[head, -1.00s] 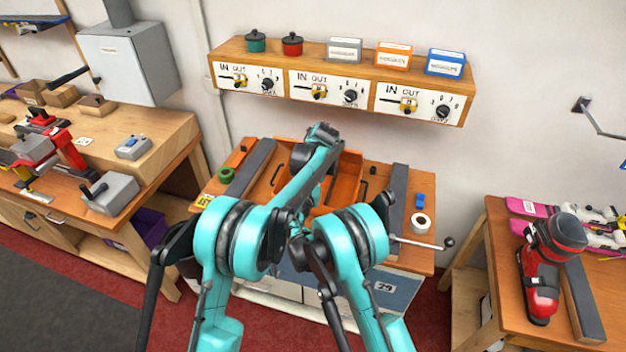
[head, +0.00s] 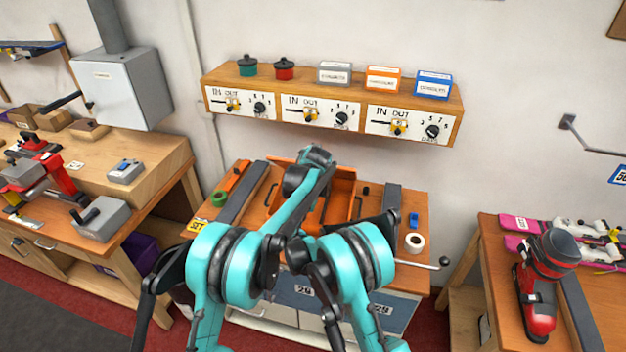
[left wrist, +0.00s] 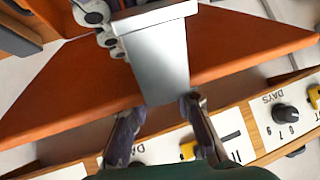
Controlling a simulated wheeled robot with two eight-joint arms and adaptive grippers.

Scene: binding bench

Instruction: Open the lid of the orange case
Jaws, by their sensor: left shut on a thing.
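The orange case (head: 343,192) stands on the middle bench, partly hidden behind my left arm. Its far orange panel seems to stand raised, but the arm hides much of it. In the left wrist view a broad orange panel (left wrist: 240,45), apparently the lid, spans the picture. My left gripper (left wrist: 163,105) is shut on a pale grey metal plate (left wrist: 158,60) in front of that panel; how the plate joins the case is unclear. In the head view my left arm reaches to the case and its fingers are hidden. My right gripper cannot be made out.
A wall shelf (head: 457,125) with dials hangs behind and above the case. Grey bars (head: 392,200) flank the case on the bench. A white tape roll (head: 414,243) and blue block (head: 413,219) lie to the right. Side benches stand left and right.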

